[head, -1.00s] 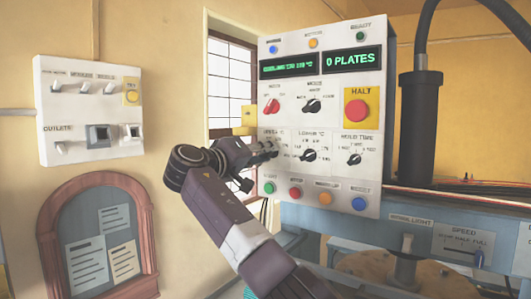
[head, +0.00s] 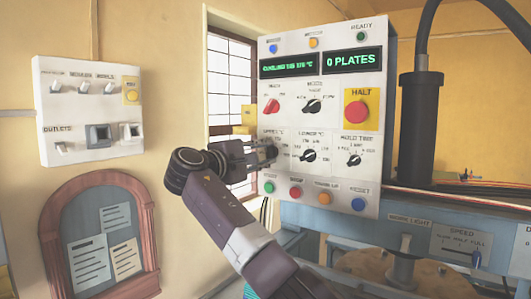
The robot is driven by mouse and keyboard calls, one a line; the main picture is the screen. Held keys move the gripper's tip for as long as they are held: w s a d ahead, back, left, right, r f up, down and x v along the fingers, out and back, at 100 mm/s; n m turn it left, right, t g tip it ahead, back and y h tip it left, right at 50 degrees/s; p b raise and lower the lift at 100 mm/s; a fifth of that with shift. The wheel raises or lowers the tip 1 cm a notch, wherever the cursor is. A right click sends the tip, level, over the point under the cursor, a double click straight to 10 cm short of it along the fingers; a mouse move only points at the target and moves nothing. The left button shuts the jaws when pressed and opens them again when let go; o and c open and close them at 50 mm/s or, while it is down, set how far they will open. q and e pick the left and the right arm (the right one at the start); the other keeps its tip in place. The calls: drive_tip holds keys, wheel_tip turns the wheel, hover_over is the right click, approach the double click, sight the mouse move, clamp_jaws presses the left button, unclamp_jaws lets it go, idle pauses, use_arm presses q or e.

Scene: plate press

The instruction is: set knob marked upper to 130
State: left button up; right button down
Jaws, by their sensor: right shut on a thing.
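The control panel (head: 331,215) stands right of centre in the head view. The knob marked UPPER (head: 271,152) is at its left edge, in the row with the LOWER knob (head: 308,156) and the hold time knob (head: 354,160). My right gripper (head: 264,155) reaches it from the left and is shut on it. The fingers cover most of this knob and its scale, so I cannot read its setting. The display (head: 289,65) shows green text too small to read surely. My left gripper is not in view.
The red HALT button (head: 361,112) sits above the hold time knob. Coloured buttons, including a red one (head: 295,193), line the panel's bottom close under my gripper. A white switch box (head: 90,112) hangs on the left wall. A black cylinder (head: 420,130) stands at right.

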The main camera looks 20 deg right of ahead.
drive_tip(key=shift+n, duration=0.8)
drive_tip(key=shift+f, duration=0.1)
drive_tip(key=c, duration=1.6)
unclamp_jaws()
drive_tip(key=shift+a, duration=0.2)
drive_tip(key=v, duration=1.1)
drive_tip(key=shift+s+a, duration=0.3)
